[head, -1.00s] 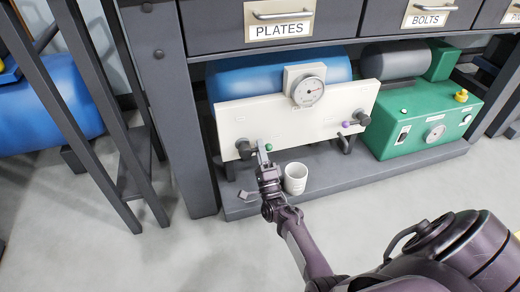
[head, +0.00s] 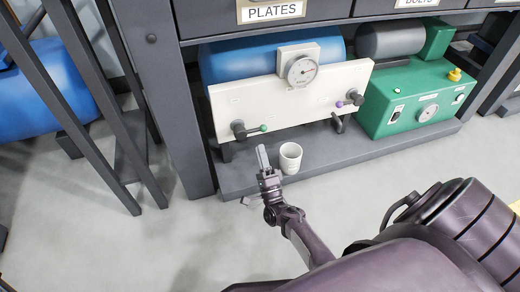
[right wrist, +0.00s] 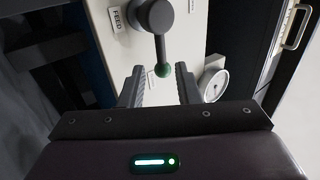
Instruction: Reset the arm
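My right gripper (head: 262,158) is in front of the white panel, left of the white cup. In the right wrist view its two fingers (right wrist: 158,78) stand apart with nothing held between them. The feed valve (head: 238,130), a dark knob with a green-tipped lever (head: 264,128), is at the panel's lower left. The lever points right in the head view. My left gripper is not in view.
The white panel (head: 280,100) carries a gauge (head: 302,71) and a purple-tipped valve (head: 352,98). A white cup (head: 290,158) stands on the low shelf close to my right gripper. A green pump box (head: 410,95) is at right. Grey posts stand at left; the front floor is open.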

